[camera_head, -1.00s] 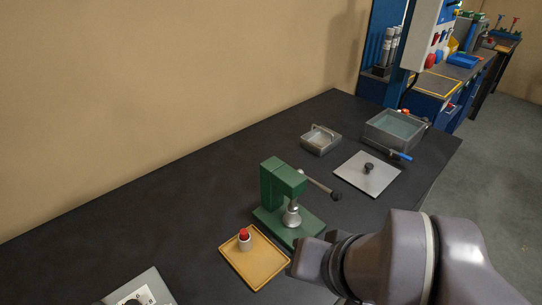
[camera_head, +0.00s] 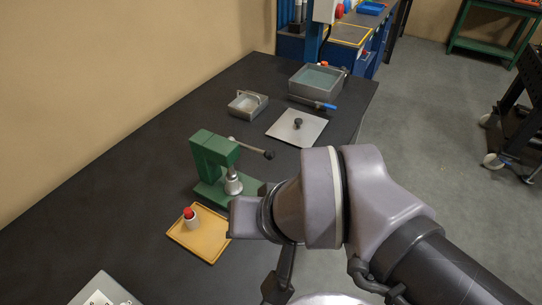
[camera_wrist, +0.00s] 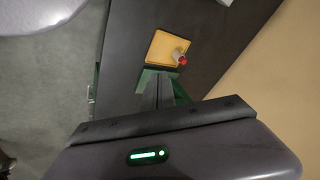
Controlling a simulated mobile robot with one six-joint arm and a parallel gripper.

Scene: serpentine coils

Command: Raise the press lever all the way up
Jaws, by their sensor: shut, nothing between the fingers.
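The green press (camera_head: 213,158) stands upright on the dark bench in the head view. Its press lever (camera_head: 250,148) is a thin grey bar that runs right from the press and slopes slightly down to a black knob. The knob is apart from my arm. In the wrist view, my gripper (camera_wrist: 160,82) is shut and empty, with its fingers pointing toward the green press base (camera_wrist: 178,88), partly hidden behind them. In the head view my wrist hides the fingers, close in front of the press base. I cannot tell whether they touch it. The lever cannot be made out in the wrist view.
A yellow tray (camera_head: 207,248) with a red-topped white piece (camera_head: 190,216) lies in front of the press. Bench at left is clear.

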